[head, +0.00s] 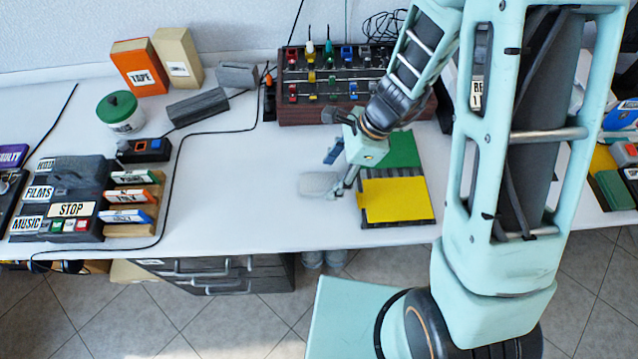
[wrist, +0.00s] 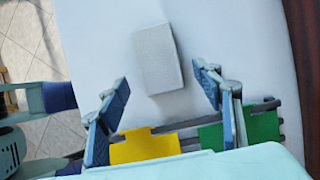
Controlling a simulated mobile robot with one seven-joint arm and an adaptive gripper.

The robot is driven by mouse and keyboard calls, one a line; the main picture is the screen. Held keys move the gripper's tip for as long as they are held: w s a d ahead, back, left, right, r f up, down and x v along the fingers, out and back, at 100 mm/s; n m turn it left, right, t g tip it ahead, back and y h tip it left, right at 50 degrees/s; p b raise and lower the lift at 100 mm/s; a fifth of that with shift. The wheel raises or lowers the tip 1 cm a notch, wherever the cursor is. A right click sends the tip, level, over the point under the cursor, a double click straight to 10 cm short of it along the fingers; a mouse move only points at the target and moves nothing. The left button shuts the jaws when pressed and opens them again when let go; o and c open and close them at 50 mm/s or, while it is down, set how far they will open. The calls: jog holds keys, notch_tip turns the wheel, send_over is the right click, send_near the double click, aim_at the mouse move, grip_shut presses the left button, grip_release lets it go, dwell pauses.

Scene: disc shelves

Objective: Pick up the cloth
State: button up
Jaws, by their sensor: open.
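The cloth (head: 319,185) is a light grey, roughly rectangular piece lying on the white table, left of the yellow panel. In the wrist view the cloth (wrist: 158,59) lies flat on the table, ahead of and between the fingers. My gripper (head: 340,168) is above the table at the cloth's right side, partly overlapping its right end in the head view. Its two blue-padded fingers (wrist: 166,88) are spread wide with nothing between their pads. Whether a finger touches the cloth cannot be told.
A rack with a yellow panel (head: 394,200) and a green panel (head: 401,150) lies right of the cloth. A dark control box (head: 330,88) stands behind. The table between is clear, with a black cable.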

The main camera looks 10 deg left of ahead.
jog(key=shift+x, duration=1.2)
jog(key=c, duration=1.2)
jog(key=shift+c, duration=0.2)
jog(key=shift+r, duration=0.25)
